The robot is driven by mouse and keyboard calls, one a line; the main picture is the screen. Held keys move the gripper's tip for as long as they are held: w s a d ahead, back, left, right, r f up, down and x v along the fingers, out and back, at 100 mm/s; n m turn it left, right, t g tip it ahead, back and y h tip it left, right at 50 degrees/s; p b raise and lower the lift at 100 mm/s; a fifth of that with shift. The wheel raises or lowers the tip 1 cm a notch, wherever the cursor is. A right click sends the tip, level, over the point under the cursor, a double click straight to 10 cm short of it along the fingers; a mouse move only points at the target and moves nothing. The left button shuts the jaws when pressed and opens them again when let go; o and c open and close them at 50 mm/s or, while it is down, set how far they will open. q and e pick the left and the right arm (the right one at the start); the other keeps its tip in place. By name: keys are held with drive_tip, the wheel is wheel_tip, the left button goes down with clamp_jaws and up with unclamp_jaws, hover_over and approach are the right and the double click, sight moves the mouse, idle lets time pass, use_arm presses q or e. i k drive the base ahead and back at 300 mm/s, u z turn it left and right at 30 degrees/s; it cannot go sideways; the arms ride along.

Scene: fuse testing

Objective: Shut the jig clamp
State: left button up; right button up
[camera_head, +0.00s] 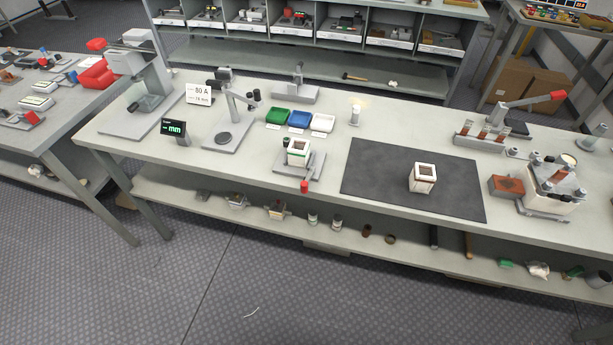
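A small jig (312,172) stands near the front edge of the middle of the bench. A white block-shaped piece with a green band (298,152) sits in it. The jig's clamp has a lever ending in a red grip (304,186), which points toward the front edge and lies low. Whether the clamp presses on the piece is too small to tell. Neither of my grippers is in view.
A dark mat (375,168) with a white-and-brown block (423,178) lies right of the jig. Green (277,117), blue (300,120) and white (322,123) trays sit behind it. A red-handled lever device (515,106) stands at the right.

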sight(308, 178)
drive_tip(key=u, duration=1.35)
drive_tip(key=k, duration=1.15)
drive_tip(key=z, duration=1.9)
drive_tip(key=i, duration=0.5)
